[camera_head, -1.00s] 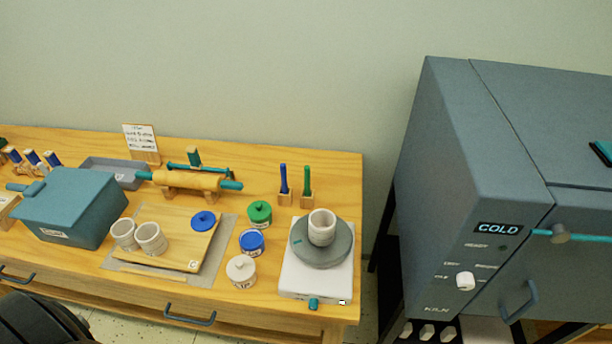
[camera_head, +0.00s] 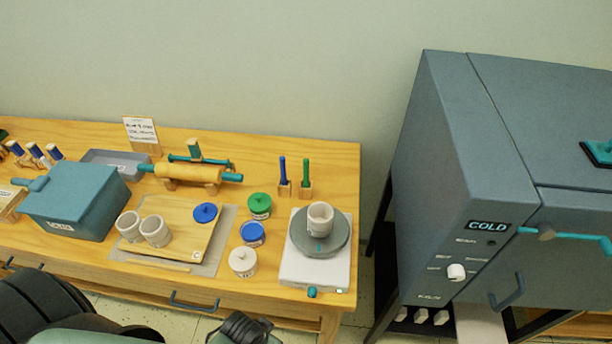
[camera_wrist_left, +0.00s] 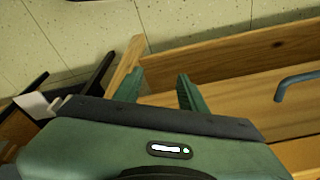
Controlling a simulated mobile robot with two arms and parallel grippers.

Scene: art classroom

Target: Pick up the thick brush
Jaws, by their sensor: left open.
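Two upright brushes stand in small wooden holders at the back right of the table in the head view: a blue-handled brush (camera_head: 283,171) and a green-handled brush (camera_head: 306,173). I cannot tell for sure which is the thick brush; their bristles are hidden in the holders. My left gripper (camera_wrist_left: 160,88) is open and empty in the left wrist view, its two green fingers in front of the table's wooden front. My right gripper is not in view.
A banding wheel (camera_head: 338,238) with a white cup (camera_head: 320,217) stands in front of the brushes. Green (camera_head: 260,205), blue (camera_head: 252,233) and white (camera_head: 242,260) jars are to the left. A rolling pin (camera_head: 188,172) lies behind. A grey kiln (camera_head: 440,190) stands right of the table.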

